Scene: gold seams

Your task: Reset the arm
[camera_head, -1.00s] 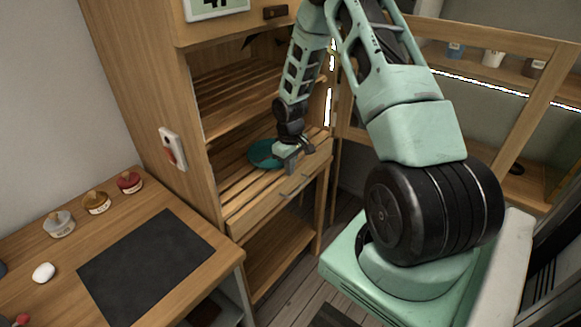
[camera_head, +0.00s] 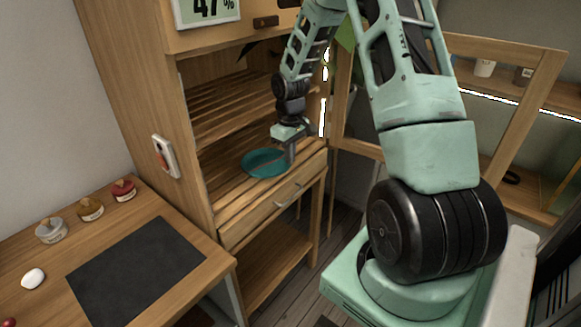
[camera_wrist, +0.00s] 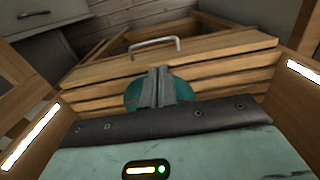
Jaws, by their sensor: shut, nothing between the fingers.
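My gripper (camera_head: 288,163) is shut and empty. In the head view it hangs over the slatted shelf (camera_head: 232,193) of the wooden cabinet, at the right side of a teal plate (camera_head: 258,163). The plate lies on the slats. In the wrist view the closed fingers (camera_wrist: 160,90) point down in front of the teal plate (camera_wrist: 134,96) and cover part of it. I cannot tell whether the fingertips touch the plate.
A drawer with a metal handle (camera_head: 289,196) is under the shelf. Cabinet side walls and an upper slatted shelf (camera_head: 232,110) surround the arm. At left, a desk carries a dark mat (camera_head: 135,270) and small jars (camera_head: 90,208). Open floor (camera_head: 335,230) lies right of the cabinet.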

